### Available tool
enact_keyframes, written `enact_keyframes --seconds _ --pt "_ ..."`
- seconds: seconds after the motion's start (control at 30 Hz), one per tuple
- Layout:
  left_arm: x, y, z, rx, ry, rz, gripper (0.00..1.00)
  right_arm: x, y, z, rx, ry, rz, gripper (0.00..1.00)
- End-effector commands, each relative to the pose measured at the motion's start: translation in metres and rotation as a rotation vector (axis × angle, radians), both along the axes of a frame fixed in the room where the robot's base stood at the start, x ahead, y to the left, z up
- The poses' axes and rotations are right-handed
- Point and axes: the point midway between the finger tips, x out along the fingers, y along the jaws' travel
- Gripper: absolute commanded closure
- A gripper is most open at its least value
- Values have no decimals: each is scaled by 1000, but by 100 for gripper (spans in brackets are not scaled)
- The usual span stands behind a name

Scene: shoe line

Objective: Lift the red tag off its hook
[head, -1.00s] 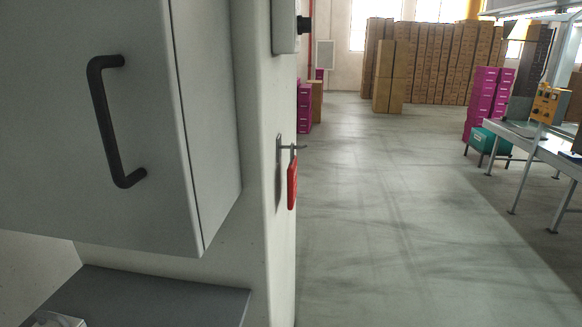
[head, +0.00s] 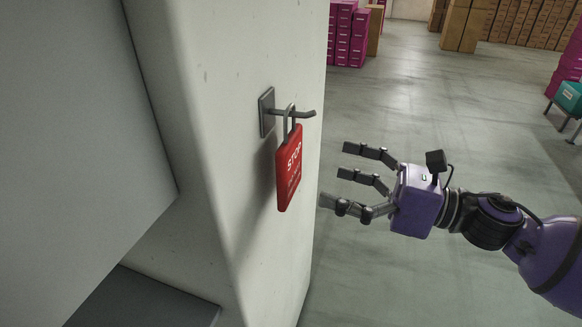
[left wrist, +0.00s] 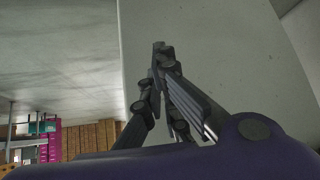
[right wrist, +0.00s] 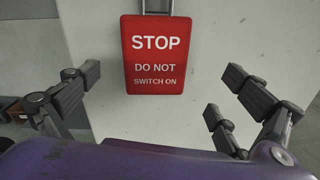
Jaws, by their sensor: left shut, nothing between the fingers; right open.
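The red tag (head: 289,168), marked STOP, hangs by its metal shackle from a hook (head: 300,114) on the side of a pale wall or pillar. In the right wrist view the tag (right wrist: 157,54) faces me, centred above and between the spread fingers, and reads "STOP DO NOT SWITCH ON". My right gripper (head: 355,178) is open and empty, to the right of the tag and apart from it, with fingers pointing at it. My left gripper (left wrist: 160,50) shows only in the left wrist view, its fingers together with nothing between them.
The pale pillar (head: 230,120) stands close on the left, with a grey cabinet (head: 80,130) beside it and a dark shelf (head: 145,300) below. Magenta boxes (head: 352,35) and brown cartons (head: 465,25) stand far back. Open floor (head: 400,80) lies to the right.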

Motion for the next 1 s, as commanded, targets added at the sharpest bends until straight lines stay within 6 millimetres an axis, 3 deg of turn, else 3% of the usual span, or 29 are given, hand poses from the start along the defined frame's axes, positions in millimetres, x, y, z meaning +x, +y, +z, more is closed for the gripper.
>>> enact_keyframes --seconds 0.1,0.3,0.57,0.83,1.0 --pt "-10 6 -6 11 18 2 100 -5 5 11 -82 -124 50 0" --pt "-18 10 -10 16 33 1 100 -1 22 16 -98 -157 62 0" --pt "-15 7 -9 12 28 -4 100 7 36 16 -97 -155 59 0" --pt "-10 2 -6 7 20 -5 100 22 67 19 -96 -155 59 0" --pt "-10 2 -5 6 19 -4 100 26 75 17 -98 -152 57 0"
